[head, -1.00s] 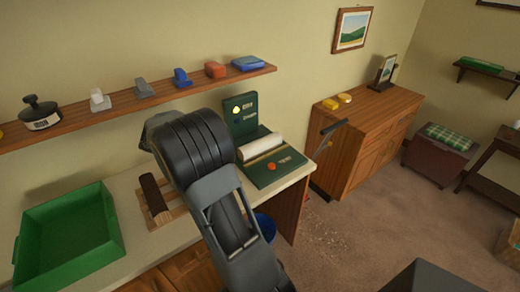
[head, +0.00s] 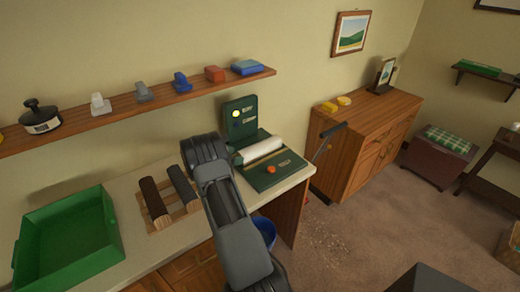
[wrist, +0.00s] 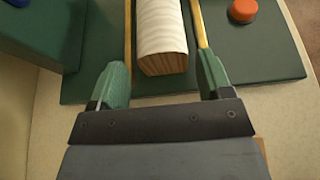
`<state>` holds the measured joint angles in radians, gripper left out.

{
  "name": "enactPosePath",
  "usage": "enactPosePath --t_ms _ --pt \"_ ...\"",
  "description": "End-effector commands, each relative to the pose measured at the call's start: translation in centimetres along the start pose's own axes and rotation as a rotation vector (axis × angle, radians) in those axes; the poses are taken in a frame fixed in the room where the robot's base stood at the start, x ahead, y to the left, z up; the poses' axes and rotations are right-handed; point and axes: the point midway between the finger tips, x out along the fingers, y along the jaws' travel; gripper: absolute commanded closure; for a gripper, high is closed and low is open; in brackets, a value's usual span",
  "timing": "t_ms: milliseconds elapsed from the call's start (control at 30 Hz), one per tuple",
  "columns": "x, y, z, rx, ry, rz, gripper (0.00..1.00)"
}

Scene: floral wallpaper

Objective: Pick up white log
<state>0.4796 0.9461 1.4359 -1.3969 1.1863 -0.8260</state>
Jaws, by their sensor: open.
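The white log (head: 262,149) lies on a green machine (head: 272,172) at the right end of the counter. In the wrist view the white log (wrist: 162,35) has ridged white sides and a bare wooden end facing me. My gripper (wrist: 162,75) is open, its two green fingers on either side of the log's near end, apart from it. In the head view my arm's end hides the fingers.
A dark brown log (head: 154,201) and a grey log (head: 183,188) lie on a wooden rack left of my arm. A green tray (head: 70,270) stands at the counter's left. An orange button (wrist: 243,10) is right of the log. A shelf (head: 130,110) runs above.

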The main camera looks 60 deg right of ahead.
Motion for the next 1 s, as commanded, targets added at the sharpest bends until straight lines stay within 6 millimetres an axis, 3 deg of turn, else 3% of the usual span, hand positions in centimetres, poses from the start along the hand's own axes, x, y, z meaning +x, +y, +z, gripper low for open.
enactPosePath --t_ms 267,600,900,1000 --pt "1.7 -0.1 0.1 0.001 0.0 -0.002 0.28" --pt "5.8 -0.2 0.0 0.001 0.0 -0.002 0.28" --pt "6.2 -0.1 -0.1 0.002 0.0 0.0 0.28" --pt "6.2 -0.1 -0.1 0.002 0.0 0.0 0.35"
